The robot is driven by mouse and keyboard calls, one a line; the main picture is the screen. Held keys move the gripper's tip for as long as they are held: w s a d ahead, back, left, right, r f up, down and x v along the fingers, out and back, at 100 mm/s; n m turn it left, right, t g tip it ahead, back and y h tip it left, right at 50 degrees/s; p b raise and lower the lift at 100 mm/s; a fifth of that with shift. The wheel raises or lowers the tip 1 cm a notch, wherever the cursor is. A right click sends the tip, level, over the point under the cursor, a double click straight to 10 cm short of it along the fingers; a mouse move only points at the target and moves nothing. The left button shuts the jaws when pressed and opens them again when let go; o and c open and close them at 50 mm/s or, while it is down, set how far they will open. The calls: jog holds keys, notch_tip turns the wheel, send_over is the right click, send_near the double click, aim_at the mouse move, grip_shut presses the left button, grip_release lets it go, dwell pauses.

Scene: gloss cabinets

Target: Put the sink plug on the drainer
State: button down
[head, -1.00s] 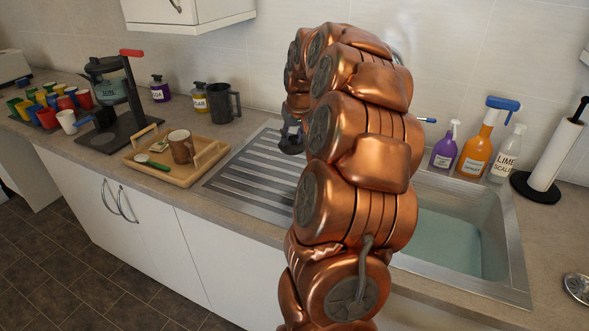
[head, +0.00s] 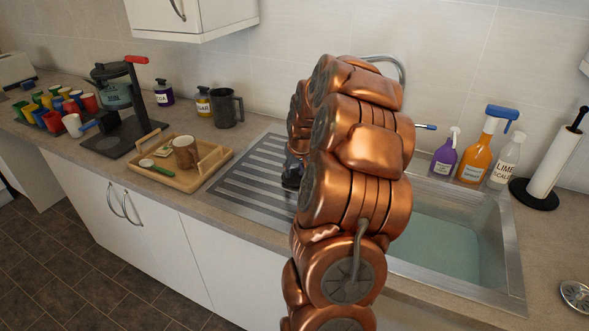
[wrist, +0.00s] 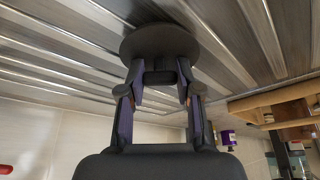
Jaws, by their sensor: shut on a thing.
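The sink plug (wrist: 160,42) is a dark round disc in the wrist view. My gripper (wrist: 159,78) is shut on it, with a fingertip on each side of its stem. The ridged steel drainer (wrist: 55,58) lies right behind the plug in that view. I cannot tell whether the plug touches the ridges or is slightly above them. In the head view the drainer (head: 250,183) is left of the sink. My gripper (head: 292,173) is low over its right part, mostly hidden behind my copper arm, and the plug is hidden there.
The sink basin (head: 440,243) holds water, right of my arm. A wooden tray (head: 178,180) with a brown mug (head: 186,152) stands left of the drainer. A dark mug (head: 228,108) stands behind it. The tap (head: 398,68) rises behind my arm. Spray bottles (head: 474,150) stand behind the basin.

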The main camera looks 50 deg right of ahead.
jog(key=shift+f, duration=0.25)
jog(key=c, duration=0.8)
grip_release()
jog(key=shift+r, duration=0.15)
jog(key=shift+r, duration=0.2)
jog(key=b+v, duration=0.2)
jog(key=v, duration=0.9)
jog(key=shift+s+a+r+b, duration=0.1)
jog(key=shift+s+r+b, duration=0.05)
jog(key=shift+r+b, duration=0.25)
